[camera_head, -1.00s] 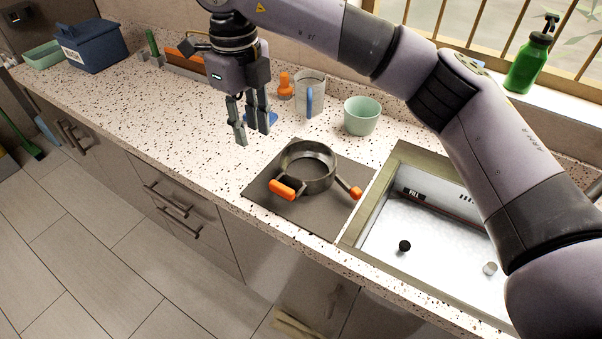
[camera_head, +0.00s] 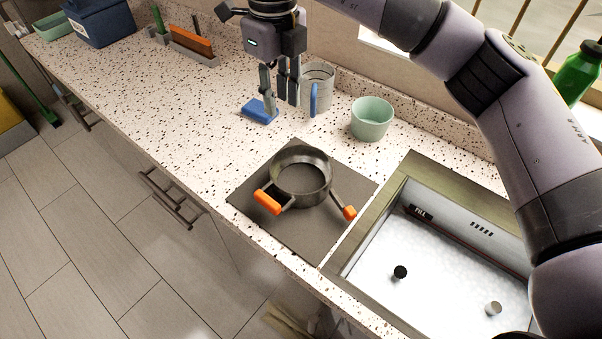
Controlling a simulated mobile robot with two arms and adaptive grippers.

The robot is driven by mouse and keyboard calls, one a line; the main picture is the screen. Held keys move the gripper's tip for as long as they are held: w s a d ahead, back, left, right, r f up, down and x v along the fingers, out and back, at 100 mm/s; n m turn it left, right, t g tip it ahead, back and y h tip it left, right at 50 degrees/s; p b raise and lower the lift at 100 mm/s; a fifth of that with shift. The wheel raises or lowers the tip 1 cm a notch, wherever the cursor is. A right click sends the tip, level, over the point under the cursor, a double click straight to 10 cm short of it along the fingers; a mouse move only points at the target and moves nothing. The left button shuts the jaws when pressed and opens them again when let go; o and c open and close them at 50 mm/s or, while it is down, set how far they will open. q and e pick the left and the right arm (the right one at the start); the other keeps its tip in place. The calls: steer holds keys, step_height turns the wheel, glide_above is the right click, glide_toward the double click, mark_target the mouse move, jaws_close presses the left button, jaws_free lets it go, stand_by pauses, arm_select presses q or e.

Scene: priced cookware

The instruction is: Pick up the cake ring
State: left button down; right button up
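The cake ring (camera_head: 315,195) is a dark metal ring with two orange-ended handles. It lies on a grey square mat (camera_head: 290,232) on the counter, left of the sink, with both handles toward the front. My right gripper (camera_head: 281,100) is above the counter, behind the ring and apart from it. Its fingers are apart with nothing between them. My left gripper is not in view.
A blue sponge-like block (camera_head: 258,112), a clear jug (camera_head: 319,80) with a blue handle and a green cup (camera_head: 372,118) stand behind the mat. The sink (camera_head: 435,270) is to the right. The counter left of the mat is clear.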

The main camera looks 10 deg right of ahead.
steer(key=f, duration=0.1)
steer(key=b, duration=1)
glide_above(282, 188)
step_height(282, 188, down, 9)
steer(key=f+p, duration=0.4)
steer(key=f, duration=0.9)
steer(key=shift+d+p, duration=0.2)
steer(key=shift+p, duration=0.1)
steer(key=f, duration=0.1)
steer(key=f+p, duration=0.1)
steer(key=f, duration=0.1)
steer(key=shift+w+a+f+p, duration=0.1)
steer(key=shift+a+f+p, duration=0.2)
steer(key=shift+f, duration=0.45)
jaws_close()
steer(key=shift+r, duration=0.1)
